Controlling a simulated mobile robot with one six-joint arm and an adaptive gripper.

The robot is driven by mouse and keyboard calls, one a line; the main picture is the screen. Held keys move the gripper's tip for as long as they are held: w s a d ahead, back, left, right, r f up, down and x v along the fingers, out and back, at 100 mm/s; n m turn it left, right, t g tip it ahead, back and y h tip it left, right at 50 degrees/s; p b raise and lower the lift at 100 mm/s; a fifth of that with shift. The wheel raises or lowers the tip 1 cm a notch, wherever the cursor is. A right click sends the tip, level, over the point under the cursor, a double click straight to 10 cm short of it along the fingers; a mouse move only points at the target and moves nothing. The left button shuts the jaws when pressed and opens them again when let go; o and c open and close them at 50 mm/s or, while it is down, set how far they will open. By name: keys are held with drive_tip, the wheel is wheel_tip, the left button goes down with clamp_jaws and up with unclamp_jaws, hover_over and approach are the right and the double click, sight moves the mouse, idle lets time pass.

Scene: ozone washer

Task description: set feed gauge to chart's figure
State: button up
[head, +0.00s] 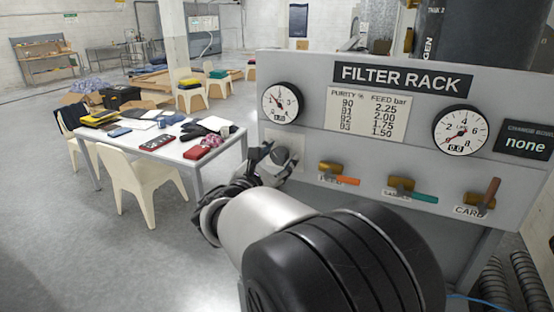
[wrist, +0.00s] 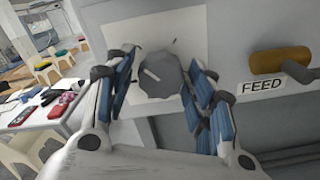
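The grey round knob (wrist: 160,75) has a pale pointer line and sits on a light plate. In the head view the knob (head: 284,152) is under the left gauge (head: 281,103), partly hidden by my gripper (head: 270,162). In the wrist view my gripper (wrist: 163,68) is open, its blue-padded fingers on either side of the knob; contact is unclear. The left gauge's needle points up-left and its small readout is hard to read. The chart (head: 367,114) pairs purity 90, 91, 92, 93 with feed 2.25, 2.00, 1.75, 1.50 bar. The right gauge (head: 460,130) reads about 0.0.
Along the panel (head: 310,75) are an orange-handled valve (head: 338,175) labelled FEED, a teal-handled valve (head: 412,191) and a brown-handled valve (head: 488,196). A cluttered table (head: 185,148) and white chair (head: 135,180) stand left.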

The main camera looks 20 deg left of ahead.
drive_tip(key=shift+o, duration=0.2)
drive_tip(key=s+a, duration=0.1)
drive_tip(key=s, duration=1.1)
drive_tip(key=shift+d, duration=0.1)
